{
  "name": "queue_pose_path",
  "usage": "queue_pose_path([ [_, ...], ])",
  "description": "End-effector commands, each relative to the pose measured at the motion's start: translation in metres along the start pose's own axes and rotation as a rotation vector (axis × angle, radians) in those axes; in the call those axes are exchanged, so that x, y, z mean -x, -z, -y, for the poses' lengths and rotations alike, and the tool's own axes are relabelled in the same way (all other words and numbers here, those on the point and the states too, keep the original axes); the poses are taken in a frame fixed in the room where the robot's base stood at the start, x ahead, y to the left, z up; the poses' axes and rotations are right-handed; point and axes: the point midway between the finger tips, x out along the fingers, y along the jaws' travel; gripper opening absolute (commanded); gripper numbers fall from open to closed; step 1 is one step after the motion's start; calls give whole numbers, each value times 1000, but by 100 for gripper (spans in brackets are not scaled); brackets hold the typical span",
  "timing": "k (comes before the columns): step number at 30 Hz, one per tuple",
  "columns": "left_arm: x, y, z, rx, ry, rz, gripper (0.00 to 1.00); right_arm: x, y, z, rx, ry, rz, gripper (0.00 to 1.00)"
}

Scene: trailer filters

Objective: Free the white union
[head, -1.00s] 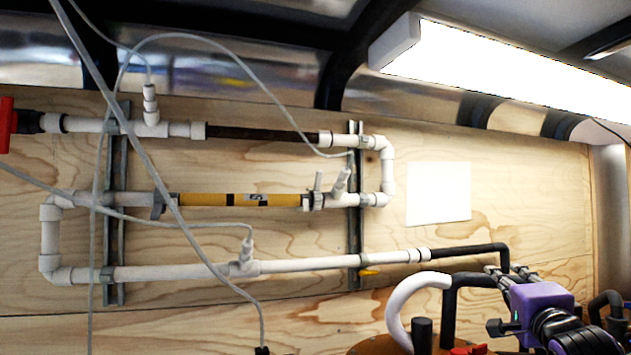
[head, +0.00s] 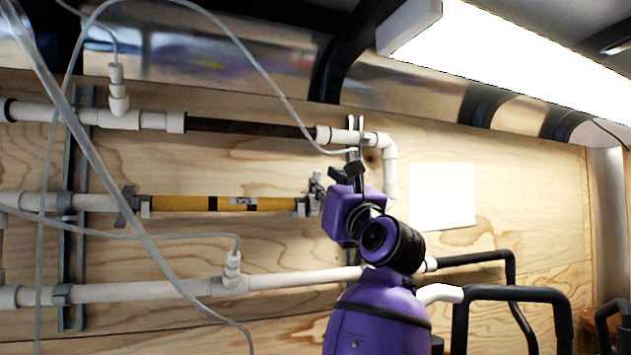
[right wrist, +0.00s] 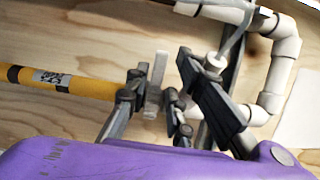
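The yellow filter (head: 180,203) lies level on the wall in the middle pipe run. The white union at its right end is mostly hidden behind my right gripper in the head view; a pale upright part there shows in the right wrist view (right wrist: 156,78). My right gripper (right wrist: 163,82) is open, with its dark fingers either side of that part. It also shows in the head view (head: 336,172), at the filter's right end. I cannot tell whether the fingers touch the union. My left gripper is not in view.
White pipes run above (head: 110,117) and below (head: 130,291) the filter, with an elbow (head: 390,180) right of my gripper. Thin grey hoses (head: 120,205) cross in front at left. A blank white sheet (head: 443,196) hangs at right. Black pipes (head: 510,292) stand lower right.

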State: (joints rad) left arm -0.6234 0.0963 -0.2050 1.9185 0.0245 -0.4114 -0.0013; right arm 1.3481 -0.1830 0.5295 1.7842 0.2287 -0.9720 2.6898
Motion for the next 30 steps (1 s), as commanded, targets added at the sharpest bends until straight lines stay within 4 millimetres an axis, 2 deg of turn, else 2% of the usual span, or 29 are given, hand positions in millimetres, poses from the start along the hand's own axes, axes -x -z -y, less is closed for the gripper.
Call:
queue_pose_path([
  [4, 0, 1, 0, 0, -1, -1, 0, -25, -1, 0, 3, -1, -1, 22],
  [10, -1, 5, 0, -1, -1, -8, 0, -44, -1, 0, 4, 0, 1, 22],
  [19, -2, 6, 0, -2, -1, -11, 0, -47, -1, 0, 3, 0, 1, 22],
  [20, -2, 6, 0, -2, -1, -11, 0, -47, -1, 0, 3, 0, 1, 21],
  [25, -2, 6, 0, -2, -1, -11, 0, -47, -1, 0, 3, 0, 1, 0],
  [30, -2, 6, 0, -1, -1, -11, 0, -47, 0, 0, 3, 0, 1, 0],
])
